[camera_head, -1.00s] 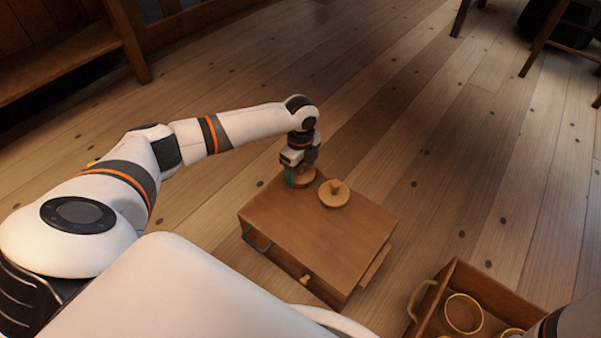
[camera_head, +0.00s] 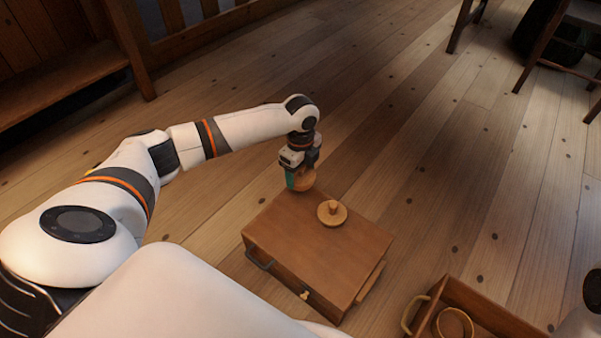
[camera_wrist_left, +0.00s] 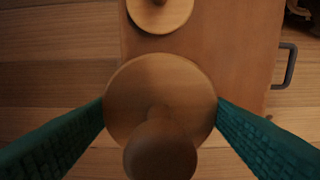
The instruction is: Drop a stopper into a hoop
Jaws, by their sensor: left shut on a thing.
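My left gripper (camera_head: 298,178) is shut on a wooden stopper (camera_head: 305,182), a pale disc with a round knob. It holds the stopper at the far left corner of the brown box, seemingly a little above its top. In the left wrist view the held stopper (camera_wrist_left: 160,95) sits between the two green fingers (camera_wrist_left: 160,125), knob toward the camera. A second stopper (camera_head: 332,214) lies on the box top, knob up; it shows at the top of the wrist view (camera_wrist_left: 160,14). A wooden hoop (camera_head: 456,323) is partly visible in the tray at the lower right. My right gripper is out of view.
The brown box (camera_head: 320,255) has a dark handle on its left side. A wooden tray (camera_head: 490,301) with a pale handle stands right of it, cut off by the frame. A bench is at the upper left, chairs at the upper right. Plank floor between is clear.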

